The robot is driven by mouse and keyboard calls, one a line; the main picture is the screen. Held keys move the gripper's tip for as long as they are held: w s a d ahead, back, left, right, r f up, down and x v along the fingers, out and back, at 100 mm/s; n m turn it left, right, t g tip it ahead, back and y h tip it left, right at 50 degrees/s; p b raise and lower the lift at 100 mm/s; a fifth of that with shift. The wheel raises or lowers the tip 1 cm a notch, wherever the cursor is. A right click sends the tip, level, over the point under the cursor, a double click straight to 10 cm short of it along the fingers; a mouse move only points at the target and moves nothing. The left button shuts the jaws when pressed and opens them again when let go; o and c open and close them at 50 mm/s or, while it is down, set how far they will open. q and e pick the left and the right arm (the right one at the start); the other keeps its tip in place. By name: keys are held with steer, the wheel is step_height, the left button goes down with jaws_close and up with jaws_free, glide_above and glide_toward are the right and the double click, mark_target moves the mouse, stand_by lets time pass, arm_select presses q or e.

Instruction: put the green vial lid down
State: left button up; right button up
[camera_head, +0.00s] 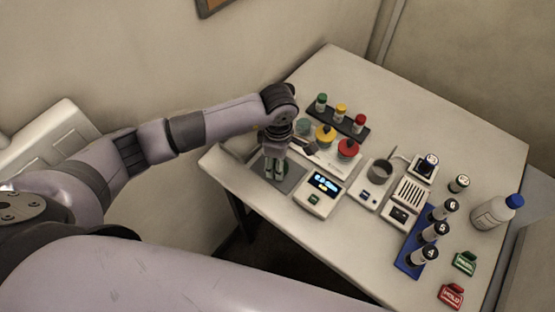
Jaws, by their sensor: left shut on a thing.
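My left gripper (274,174) points down over a dark grey mat (292,181) at the near left corner of the table. It is shut on the green vial lid (281,167), which shows only as a little green between and beside the fingers. The fingers hide most of the lid, and I cannot tell whether it touches the mat. A greenish jar (303,126) without a visible lid stands on a white tray, beside a yellow-lidded jar (325,136) and a red-lidded jar (348,149). My right gripper is out of view.
A device with a lit display (319,193) stands just right of the mat. A dark rack (350,128) holds small vials behind the jars. A blue rack (412,256) with numbered vials and a white bottle (492,213) stand right.

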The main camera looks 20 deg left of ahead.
arm_select(q)
steer(key=shift+s+d+f, duration=0.15)
steer(key=shift+s, duration=0.05)
steer(key=o, duration=0.8)
steer(key=shift+w, duration=0.1)
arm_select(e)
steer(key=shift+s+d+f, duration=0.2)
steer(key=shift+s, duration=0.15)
arm_select(q)
steer(key=shift+o, duration=0.2)
